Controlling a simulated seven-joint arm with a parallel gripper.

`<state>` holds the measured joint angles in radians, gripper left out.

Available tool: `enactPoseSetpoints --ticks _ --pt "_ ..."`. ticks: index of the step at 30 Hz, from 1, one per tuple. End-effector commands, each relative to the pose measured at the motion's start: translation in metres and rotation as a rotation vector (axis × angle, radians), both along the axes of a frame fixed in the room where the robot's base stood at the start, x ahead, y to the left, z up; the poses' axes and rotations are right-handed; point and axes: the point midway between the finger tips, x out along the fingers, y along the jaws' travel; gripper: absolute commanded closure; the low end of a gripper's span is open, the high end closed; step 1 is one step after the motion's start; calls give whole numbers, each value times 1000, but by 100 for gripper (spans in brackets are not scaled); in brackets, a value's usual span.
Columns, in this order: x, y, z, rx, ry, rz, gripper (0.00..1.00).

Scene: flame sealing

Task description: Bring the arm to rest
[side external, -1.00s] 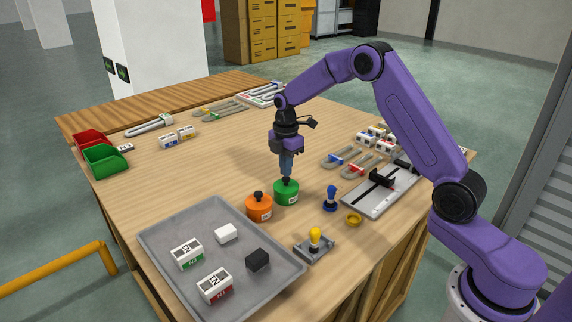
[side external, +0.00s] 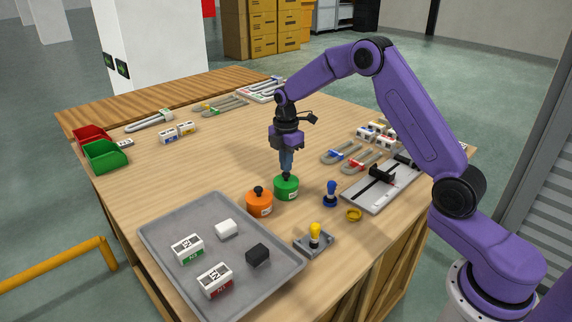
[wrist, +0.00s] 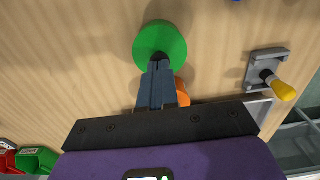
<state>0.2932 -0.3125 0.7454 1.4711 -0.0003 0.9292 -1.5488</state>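My gripper (side external: 286,171) points straight down over a round green pot (side external: 286,189) on the wooden table. Its two blue-grey fingers are close together at the pot's black knob. They look shut on the knob, though its upper part is hidden between the tips. In the wrist view the fingers (wrist: 158,66) reach over the green lid (wrist: 160,36). The pot stands upright and appears to rest on the table. An orange pot (side external: 260,205) with a black knob stands close beside it, partly hidden behind the fingers in the wrist view.
A grey tray (side external: 165,222) with several blocks lies at the front left. A yellow-handled tool on a grey base (side external: 314,240), a blue-handled stamp (side external: 331,194) and a metal fixture plate (side external: 375,196) stand to the right. Green (side external: 106,156) and red bins sit at the far left.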

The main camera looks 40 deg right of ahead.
Motion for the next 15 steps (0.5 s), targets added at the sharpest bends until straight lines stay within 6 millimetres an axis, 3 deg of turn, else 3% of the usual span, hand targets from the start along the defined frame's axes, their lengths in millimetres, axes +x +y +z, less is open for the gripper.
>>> enactPoseSetpoints --ticks 15 --pt "1 0 28 0 -4 0 100"
